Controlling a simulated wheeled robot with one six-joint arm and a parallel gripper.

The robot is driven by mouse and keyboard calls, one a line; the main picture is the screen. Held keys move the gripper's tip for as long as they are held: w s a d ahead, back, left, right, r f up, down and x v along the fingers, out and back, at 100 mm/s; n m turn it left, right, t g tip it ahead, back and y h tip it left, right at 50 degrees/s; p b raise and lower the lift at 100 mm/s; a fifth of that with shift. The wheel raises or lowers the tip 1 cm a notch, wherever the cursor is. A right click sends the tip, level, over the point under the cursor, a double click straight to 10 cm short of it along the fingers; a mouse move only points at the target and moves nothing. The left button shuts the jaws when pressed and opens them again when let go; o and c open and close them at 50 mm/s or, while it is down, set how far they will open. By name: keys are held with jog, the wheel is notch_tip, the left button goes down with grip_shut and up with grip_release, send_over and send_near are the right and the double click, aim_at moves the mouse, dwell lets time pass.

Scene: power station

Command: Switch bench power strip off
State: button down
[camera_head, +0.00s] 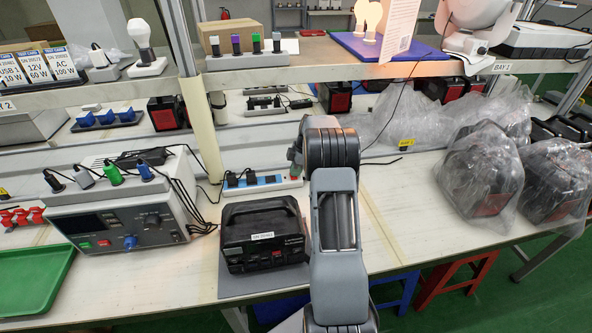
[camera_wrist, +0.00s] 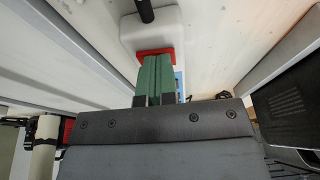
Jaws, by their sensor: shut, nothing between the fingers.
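The bench power strip (camera_head: 264,186) lies on the bench behind the black power station. It is white with a blue middle part, and black plugs sit in its left half. In the wrist view its white end (camera_wrist: 185,28) shows, with a black cord at the top and a red switch (camera_wrist: 154,52). My gripper (camera_wrist: 155,60) has its green fingers shut together, with their tips over the red switch. I cannot tell whether they touch or press it. The fingers hide part of the switch, so its position is unclear. In the head view my arm hides most of my gripper.
A black power station (camera_head: 262,236) stands in front of the strip, left of my arm. A grey control unit (camera_head: 128,226) with cables is further left. Bagged units (camera_head: 483,170) stand at the right. A shelf (camera_head: 290,79) runs above the bench.

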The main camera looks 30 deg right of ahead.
jog(key=shift+s, duration=0.2)
jog(key=shift+r, duration=0.1)
jog(key=shift+r, duration=0.3)
jog(key=r+p, duration=0.2)
jog(key=r, duration=0.1)
jog(key=r+p, duration=0.1)
jog(key=shift+w+d+r, duration=0.15)
jog(key=shift+w+r, duration=0.05)
jog(key=shift+w, duration=0.05)
jog(key=w+d+v, duration=0.1)
jog(key=v, duration=0.8)
jog(key=shift+w+f, duration=0.15)
jog(key=shift+w, duration=0.05)
jog(key=shift+a, duration=0.1)
